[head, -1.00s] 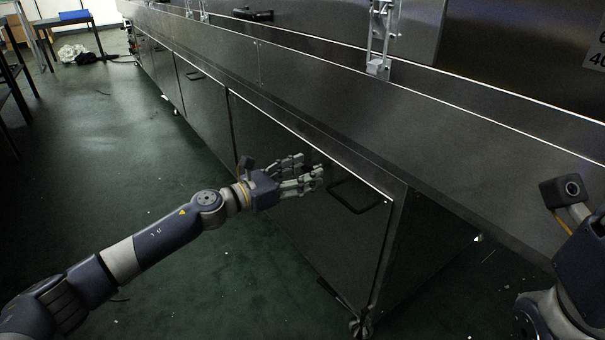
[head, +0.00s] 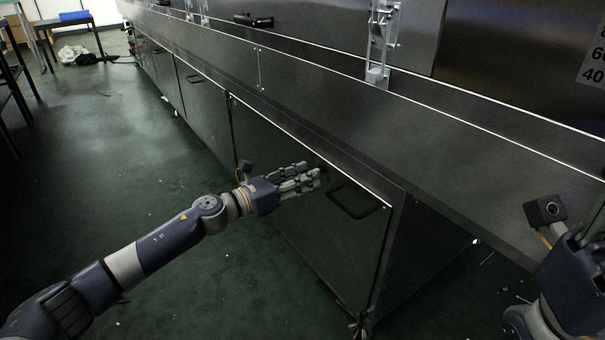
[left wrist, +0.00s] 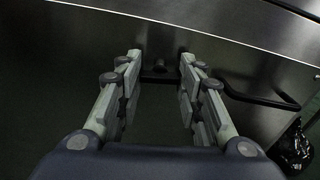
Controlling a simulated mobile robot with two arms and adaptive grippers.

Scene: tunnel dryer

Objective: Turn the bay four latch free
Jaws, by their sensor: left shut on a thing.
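My left gripper (head: 320,176) is at the upper part of the dark lower cabinet door (head: 290,215), left of its black loop handle (head: 357,200). In the left wrist view its two finger rows (left wrist: 160,72) stand on either side of a small dark latch (left wrist: 160,69) on the door. The gripper is shut on this latch. In the head view the fingers mostly hide the latch, and its turn angle is hard to tell. The fingers of my right gripper are not in view; only part of that arm shows at the right edge.
A steel ledge of the dryer (head: 330,125) runs above the door. A bright metal toggle clamp (head: 379,45) stands above it. A dark plastic bag (left wrist: 293,148) lies low at the right in the left wrist view.

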